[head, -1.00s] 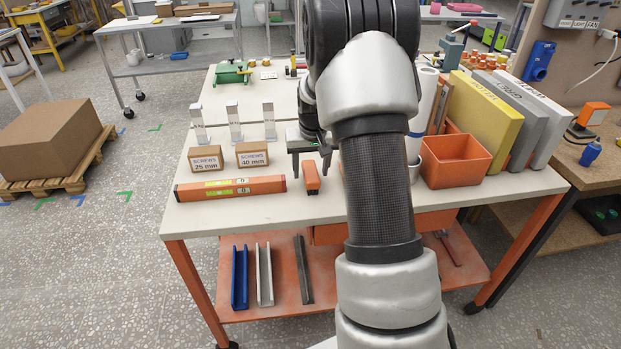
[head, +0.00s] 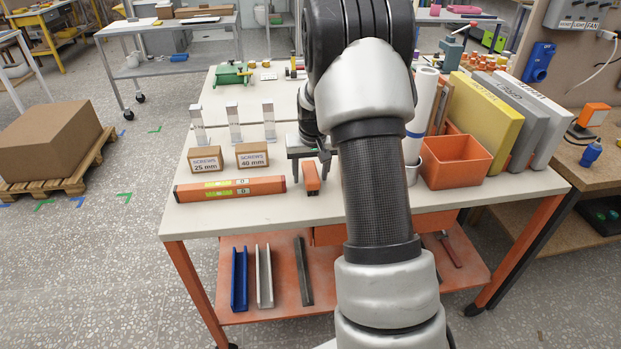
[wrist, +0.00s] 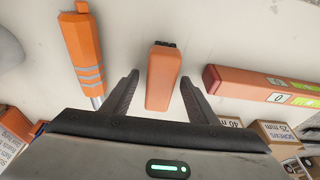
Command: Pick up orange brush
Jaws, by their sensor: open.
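The orange brush (head: 312,179) lies on the white table top, to the right of the orange spirit level. In the wrist view the brush (wrist: 163,80) is a plain orange block with dark bristles at its far end. My gripper (head: 310,170) is over the brush with its fingers pointing down. In the wrist view my gripper (wrist: 159,86) is open, with one finger on each side of the brush. Gaps show between the fingers and the brush. How far the fingertips are above the table is hard to tell.
The spirit level (head: 230,188) lies close on the left, with two screw boxes (head: 252,156) behind it. An orange-handled tool (wrist: 84,48) lies on the brush's other side. An orange bin (head: 455,163) and upright binders (head: 490,115) stand at the right.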

